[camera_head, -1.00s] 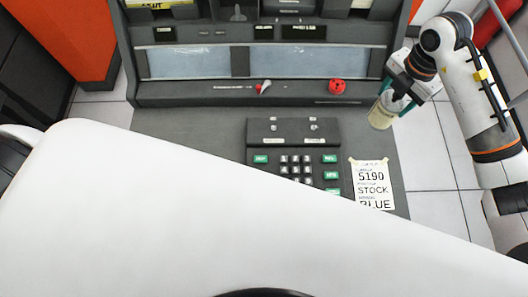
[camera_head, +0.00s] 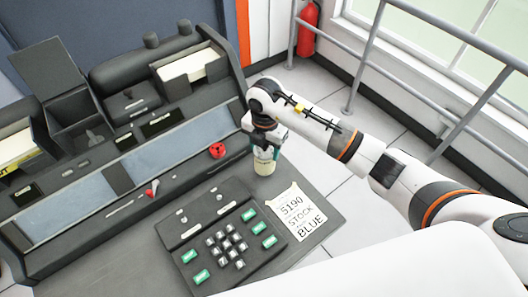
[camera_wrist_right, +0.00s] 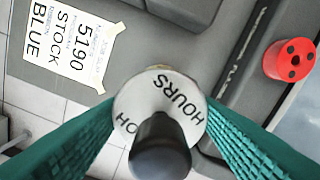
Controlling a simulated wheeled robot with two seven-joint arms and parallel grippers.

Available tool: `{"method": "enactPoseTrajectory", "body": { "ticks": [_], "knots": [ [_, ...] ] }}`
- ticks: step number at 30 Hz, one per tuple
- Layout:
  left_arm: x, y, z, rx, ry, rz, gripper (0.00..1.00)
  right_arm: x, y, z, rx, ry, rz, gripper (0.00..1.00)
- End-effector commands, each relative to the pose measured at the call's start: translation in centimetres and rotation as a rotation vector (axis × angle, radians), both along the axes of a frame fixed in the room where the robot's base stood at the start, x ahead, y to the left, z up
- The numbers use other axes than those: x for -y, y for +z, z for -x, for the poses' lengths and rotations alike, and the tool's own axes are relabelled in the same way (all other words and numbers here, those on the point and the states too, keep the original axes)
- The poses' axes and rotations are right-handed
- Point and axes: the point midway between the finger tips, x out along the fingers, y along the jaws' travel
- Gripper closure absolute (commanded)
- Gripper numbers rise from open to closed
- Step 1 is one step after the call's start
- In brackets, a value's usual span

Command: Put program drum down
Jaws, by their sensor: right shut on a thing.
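The program drum (camera_head: 264,166) is a small cream cylinder. My right gripper (camera_head: 265,149) is shut on it from above and holds it upright near the desk's right edge. I cannot tell whether its base touches the desk (camera_head: 318,187). In the right wrist view the drum's pale top (camera_wrist_right: 128,103) reads "HOURS" and has a dark knob (camera_wrist_right: 160,148). The green fingers of the right gripper (camera_wrist_right: 160,135) stand on both sides of it. My left gripper is out of view.
A paper note (camera_head: 296,212) reading "5190 STOCK BLUE" lies beside a keypad (camera_head: 226,243). A red knob (camera_head: 217,151) is on the console, left of the drum. A card tray (camera_head: 188,67) stands behind. A grey railing (camera_head: 362,60) and a fire extinguisher (camera_head: 308,28) are beyond.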

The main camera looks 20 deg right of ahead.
Motion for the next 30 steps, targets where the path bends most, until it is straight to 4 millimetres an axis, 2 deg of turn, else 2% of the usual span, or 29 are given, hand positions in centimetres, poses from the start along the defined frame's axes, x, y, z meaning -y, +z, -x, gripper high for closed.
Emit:
{"method": "enactPoseTrajectory", "body": {
  "ticks": [3, 6, 16, 17, 18, 20, 30],
  "knots": [
    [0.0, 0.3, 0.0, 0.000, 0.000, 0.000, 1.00, -0.1, -1.8, 0.1, -0.005, 0.000, -0.001, 0.91],
    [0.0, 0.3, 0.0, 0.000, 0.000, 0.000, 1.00, 0.0, -2.7, 0.0, -0.001, 0.000, 0.000, 0.91],
    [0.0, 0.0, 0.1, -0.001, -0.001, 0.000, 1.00, 0.0, -3.1, 0.0, 0.000, 0.001, 0.000, 0.91],
    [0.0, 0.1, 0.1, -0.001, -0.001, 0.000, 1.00, 0.0, -3.0, 0.0, -0.001, 0.001, 0.000, 0.38],
    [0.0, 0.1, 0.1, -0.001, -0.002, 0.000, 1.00, 0.0, -3.0, 0.0, -0.001, 0.001, 0.000, 0.32],
    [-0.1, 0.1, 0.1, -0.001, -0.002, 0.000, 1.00, 0.0, -3.0, 0.0, -0.001, 0.001, 0.000, 0.22],
    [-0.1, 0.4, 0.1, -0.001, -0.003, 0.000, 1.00, 0.0, -2.6, 0.0, -0.001, 0.001, 0.000, 0.21]
  ]
}}
